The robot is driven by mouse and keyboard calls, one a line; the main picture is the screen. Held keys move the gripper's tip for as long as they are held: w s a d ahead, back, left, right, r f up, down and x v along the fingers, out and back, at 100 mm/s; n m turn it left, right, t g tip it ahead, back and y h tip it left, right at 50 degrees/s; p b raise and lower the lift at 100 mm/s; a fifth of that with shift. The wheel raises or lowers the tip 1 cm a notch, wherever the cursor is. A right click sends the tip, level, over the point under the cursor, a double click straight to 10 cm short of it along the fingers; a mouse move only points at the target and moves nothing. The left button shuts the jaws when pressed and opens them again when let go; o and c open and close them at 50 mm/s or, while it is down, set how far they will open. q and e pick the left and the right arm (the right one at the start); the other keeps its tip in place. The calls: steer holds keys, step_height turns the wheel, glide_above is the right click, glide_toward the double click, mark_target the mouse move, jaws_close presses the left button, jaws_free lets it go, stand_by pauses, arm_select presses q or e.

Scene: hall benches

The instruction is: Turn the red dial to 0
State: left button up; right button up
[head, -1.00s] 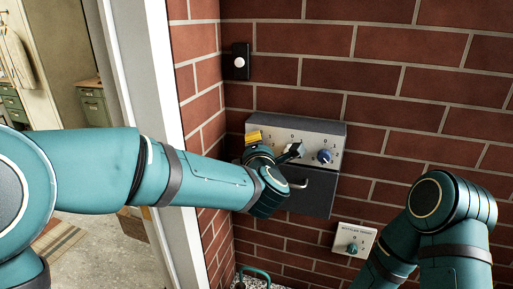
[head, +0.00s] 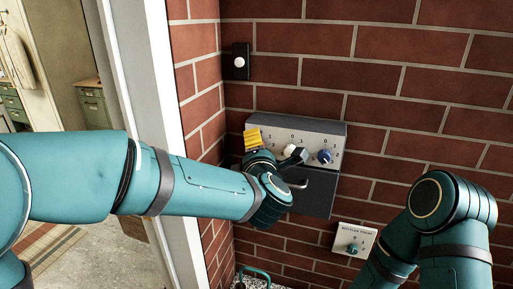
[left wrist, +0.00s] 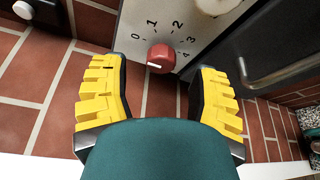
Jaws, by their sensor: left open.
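The red dial (left wrist: 160,58) sits on a pale panel with the figures 0 to 4 around it, in the left wrist view. A short white mark shows on its face toward the lower left; I cannot tell which figure it matches. My left gripper (left wrist: 158,88) is open, its yellow-padded fingers on either side of the dial and short of it, with nothing between them. In the head view the left gripper (head: 275,148) is in front of the panel's left part and hides the red dial. My right gripper is out of view.
The grey control box (head: 310,128) on the brick wall also carries a white dial (head: 290,150), a blue dial (head: 325,156) and a handle (head: 298,185). A small plate with a teal dial (head: 353,247) is lower right.

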arm_select(q)
steer(key=s+r, duration=0.1)
steer(key=s, duration=0.8)
steer(key=shift+s+d, duration=0.25)
steer(key=shift+d, duration=0.05)
steer(key=w+a+f+m+g+h, duration=0.15)
steer(key=f+m, duration=0.25)
steer(key=f, duration=0.6)
steer(key=a+f+m+g+h, duration=0.1)
steer(key=a+f+m+g, duration=0.2)
steer(key=f, duration=0.6)
steer(key=w+a+f+m+g+h, duration=0.1)
steer(key=f+m+g, duration=0.3)
steer(key=f, duration=0.6)
steer(key=s+a+f+m+g, duration=0.2)
steer(key=s+f+m+g, duration=0.1)
steer(key=s+f, duration=0.5)
steer(key=s+a+f+m+g+h, duration=0.1)
steer(key=s+a+f+m+g, duration=0.2)
steer(key=s+f+m, duration=0.3)
step_height(320, 180, down, 4)
steer(key=shift+s+r, duration=0.15)
steer(key=shift+s, duration=1.05)
steer(key=shift+g+h, duration=0.25)
